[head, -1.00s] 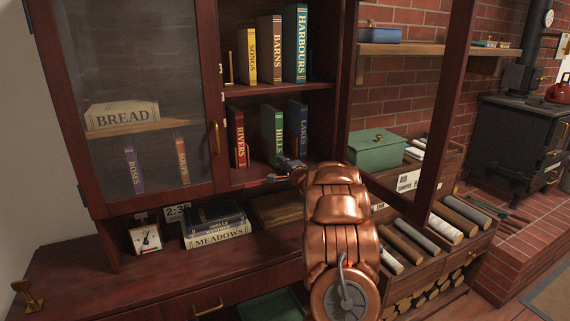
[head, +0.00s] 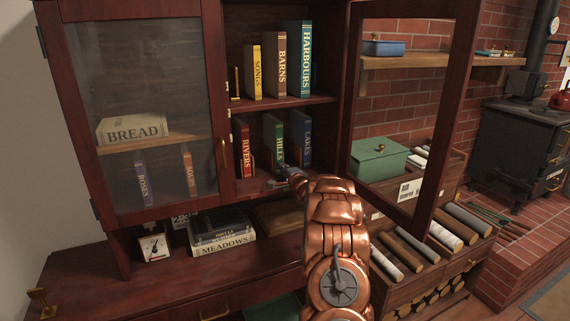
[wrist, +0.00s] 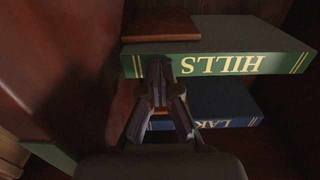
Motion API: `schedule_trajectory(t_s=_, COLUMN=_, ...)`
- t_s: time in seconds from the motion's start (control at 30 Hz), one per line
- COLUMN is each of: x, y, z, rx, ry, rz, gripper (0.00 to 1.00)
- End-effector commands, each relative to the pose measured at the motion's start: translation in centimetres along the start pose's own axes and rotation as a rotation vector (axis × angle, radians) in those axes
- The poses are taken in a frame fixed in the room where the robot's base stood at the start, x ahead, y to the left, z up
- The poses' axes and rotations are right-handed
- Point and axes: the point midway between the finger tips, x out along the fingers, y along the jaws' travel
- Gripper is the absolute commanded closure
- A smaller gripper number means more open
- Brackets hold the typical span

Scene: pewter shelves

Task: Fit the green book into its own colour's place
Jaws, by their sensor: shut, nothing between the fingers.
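The green book (head: 273,140), lettered HILLS, stands upright on the cabinet's lower open shelf, between the red RIVERS book (head: 242,149) and the blue LAKES book (head: 303,142). In the wrist view its green spine (wrist: 218,63) runs across the upper part, with the LAKES spine (wrist: 225,123) below it. My gripper (head: 283,174) is at the foot of the green book, at the shelf front. In the wrist view my gripper (wrist: 160,70) is shut and empty, its tips overlapping the spine's bottom end. I cannot tell whether they touch it.
Above are the yellow SONGS (head: 254,72), BARNS (head: 275,65) and HARBOURS (head: 300,60) books. A glass door (head: 150,120) closes the left side; another door frame (head: 433,175) stands open at right. A brown wooden block (wrist: 160,25) lies beside the green book's foot.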

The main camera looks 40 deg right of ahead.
Motion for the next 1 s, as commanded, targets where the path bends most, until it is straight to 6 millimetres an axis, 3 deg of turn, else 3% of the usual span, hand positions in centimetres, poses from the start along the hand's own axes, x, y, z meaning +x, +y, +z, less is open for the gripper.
schedule_trajectory(t_s=0.23, x=1.1, y=-0.1, z=0.1, rx=-0.001, ry=-0.001, rz=0.002, gripper=1.00)
schedule_trajectory(t_s=0.67, x=1.3, y=0.1, z=0.1, rx=-0.002, ry=0.000, rz=0.002, gripper=1.00)
schedule_trajectory(t_s=1.0, x=-0.4, y=-0.1, z=0.4, rx=0.000, ry=-0.001, rz=0.004, gripper=1.00)
